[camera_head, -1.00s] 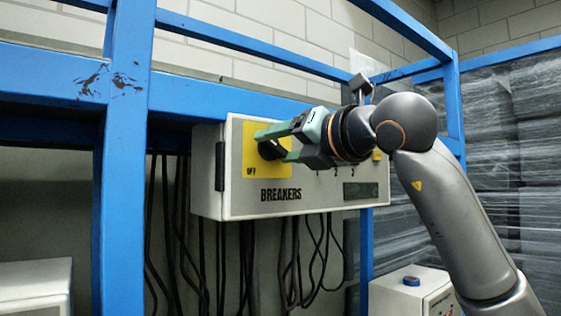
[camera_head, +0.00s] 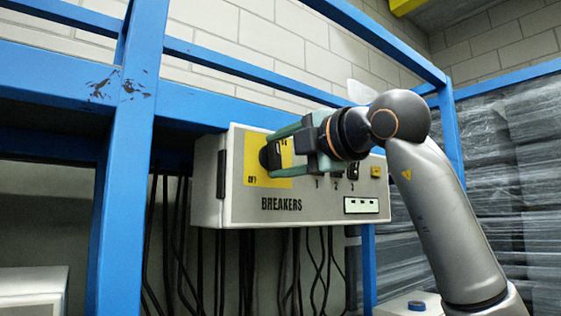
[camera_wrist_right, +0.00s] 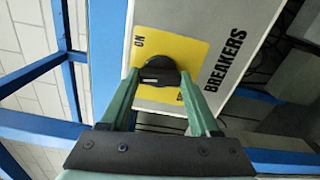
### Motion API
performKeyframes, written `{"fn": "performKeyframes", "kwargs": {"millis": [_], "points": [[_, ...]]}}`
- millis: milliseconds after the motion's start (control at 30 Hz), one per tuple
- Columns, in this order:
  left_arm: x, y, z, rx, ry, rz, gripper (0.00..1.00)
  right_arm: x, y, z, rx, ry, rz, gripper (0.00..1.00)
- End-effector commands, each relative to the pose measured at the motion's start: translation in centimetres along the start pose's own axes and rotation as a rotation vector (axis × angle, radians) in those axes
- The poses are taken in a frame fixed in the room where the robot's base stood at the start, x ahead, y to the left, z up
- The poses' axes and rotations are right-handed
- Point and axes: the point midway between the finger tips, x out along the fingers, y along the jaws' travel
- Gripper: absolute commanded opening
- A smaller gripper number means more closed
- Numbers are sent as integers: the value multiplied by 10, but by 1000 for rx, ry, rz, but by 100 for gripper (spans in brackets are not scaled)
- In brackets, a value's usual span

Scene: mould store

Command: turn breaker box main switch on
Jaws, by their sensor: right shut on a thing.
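The breaker box (camera_head: 225,208) is a pale grey case with BREAKERS on its front. The main switch is a black rotary knob (camera_head: 268,158) on a yellow plate (camera_head: 262,181), with OFF at the plate's lower left. My right gripper (camera_head: 273,154) is shut on the knob from the front and partly covers it. In the right wrist view the knob (camera_wrist_right: 158,72) sits between the two green fingers, with ON readable beside it and the other label mostly covered. The exact direction of the knob's pointer is hard to tell. My left gripper is not in view.
A small display (camera_head: 361,205) on the box is lit white. Several small switches and a yellow button (camera_head: 376,171) are right of the gripper. Blue rack posts (camera_head: 128,170) and beams frame the box. Black cables hang below. A white box with a blue cap (camera_head: 416,307) is lower right.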

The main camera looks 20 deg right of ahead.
Motion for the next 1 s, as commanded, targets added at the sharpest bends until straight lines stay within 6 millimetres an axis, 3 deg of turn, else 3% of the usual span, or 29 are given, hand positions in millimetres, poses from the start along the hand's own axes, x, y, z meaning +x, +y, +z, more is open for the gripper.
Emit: {"fn": "performKeyframes", "kwargs": {"millis": [333, 867, 900, 1000], "points": [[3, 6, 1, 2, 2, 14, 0, -1, 1, 1, 132, -4, 3, 7], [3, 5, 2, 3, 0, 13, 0, 0, 1, 2, 155, -4, 2, 7], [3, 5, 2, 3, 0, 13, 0, 0, 1, 2, 155, -4, 2, 66], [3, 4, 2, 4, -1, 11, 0, 0, 1, 2, 154, -3, 2, 77]]}}
